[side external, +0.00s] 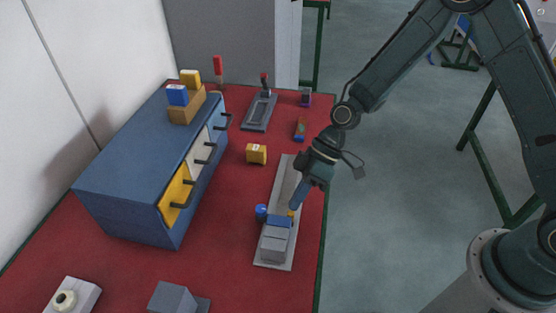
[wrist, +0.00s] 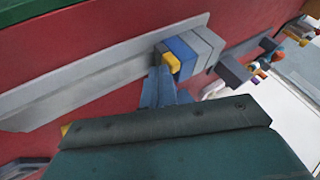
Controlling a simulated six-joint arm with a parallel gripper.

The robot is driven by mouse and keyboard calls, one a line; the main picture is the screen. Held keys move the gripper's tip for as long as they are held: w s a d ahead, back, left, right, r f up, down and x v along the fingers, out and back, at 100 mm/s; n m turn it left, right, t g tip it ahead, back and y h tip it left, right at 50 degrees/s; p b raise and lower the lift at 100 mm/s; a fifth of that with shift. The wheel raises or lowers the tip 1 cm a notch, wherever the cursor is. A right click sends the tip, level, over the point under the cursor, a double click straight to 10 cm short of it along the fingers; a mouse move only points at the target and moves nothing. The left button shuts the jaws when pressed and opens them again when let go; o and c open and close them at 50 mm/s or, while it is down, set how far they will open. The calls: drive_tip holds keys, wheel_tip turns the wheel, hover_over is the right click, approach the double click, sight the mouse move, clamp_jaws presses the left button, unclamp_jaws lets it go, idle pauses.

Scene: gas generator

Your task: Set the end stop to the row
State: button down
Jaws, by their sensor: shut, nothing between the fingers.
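A long grey rail (side external: 286,180) lies on the red table top; it also shows in the wrist view (wrist: 90,75). A row of grey blocks (side external: 275,244) sits at its near end. A blue block (side external: 279,221), which looks like the end stop, stands against the row with no clear gap. A small yellow part (side external: 291,213) is at its side and shows in the wrist view (wrist: 172,62). A blue knob (side external: 261,211) is on the other side. My gripper (side external: 294,206) is shut and empty, its fingertips close to the yellow part; I cannot tell if they touch.
A grey fixture (side external: 260,112) and a small coloured part (side external: 300,129) lie farther back. The table's right edge is close to the rail.

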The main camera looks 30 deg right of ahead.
drive_tip(key=shift+w+d, duration=1.45)
drive_tip(key=shift+d, duration=0.05)
drive_tip(key=v, duration=0.9)
drive_tip(key=shift+r, duration=0.4)
drive_tip(key=shift+s+d, duration=0.1)
drive_tip(key=shift+d, duration=0.05)
drive_tip(key=s+d+r+m+t+h, duration=0.4)
drive_tip(key=s+r, duration=0.5)
drive_tip(key=r, duration=0.5)
drive_tip(key=s+d+r+m+t+h, duration=0.1)
drive_tip(key=s+d+r+m, duration=0.1)
drive_tip(key=s, duration=0.5)
drive_tip(key=s+d+r+m+t+h, duration=0.1)
drive_tip(key=s+d+r+m+h, duration=0.1)
drive_tip(key=s+d+m, duration=0.2)
drive_tip(key=s+d, duration=0.1)
drive_tip(key=s, duration=0.2)
drive_tip(key=shift+s+d+r, duration=0.3)
drive_tip(key=shift+s+r, duration=0.05)
drive_tip(key=shift+r, duration=0.05)
